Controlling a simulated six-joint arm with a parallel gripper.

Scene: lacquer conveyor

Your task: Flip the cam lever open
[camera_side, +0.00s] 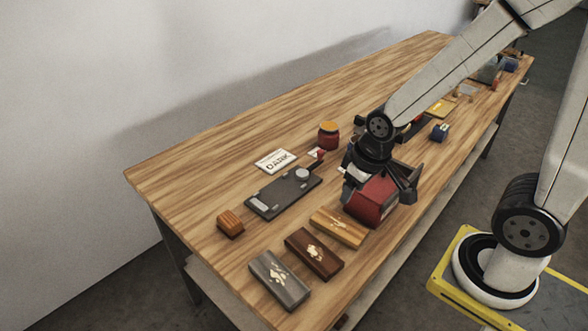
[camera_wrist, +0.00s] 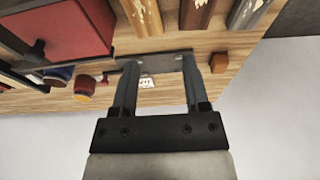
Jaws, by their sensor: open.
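A dark flat plate (camera_side: 281,195) lies on the table with a silver round part (camera_side: 302,174) on top. At its far right end is what looks like the cam lever (camera_side: 318,157), short, dark and red-tipped. My gripper (camera_side: 352,182) is to the right of the plate, beside and partly above a red box (camera_side: 375,199), apart from the lever. In the wrist view my gripper (camera_wrist: 159,62) is open and empty, its fingers either side of the plate (camera_wrist: 153,63) in the picture. A small red tip, perhaps the lever's, shows left of the fingers (camera_wrist: 104,78).
Grey (camera_side: 279,281), dark brown (camera_side: 314,253) and light wooden (camera_side: 338,227) patterned boxes lie along the front. A wooden block (camera_side: 230,222) sits left of the plate. A white card (camera_side: 275,161) and a red jar with an orange lid (camera_side: 328,135) are behind. The table's far left is clear.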

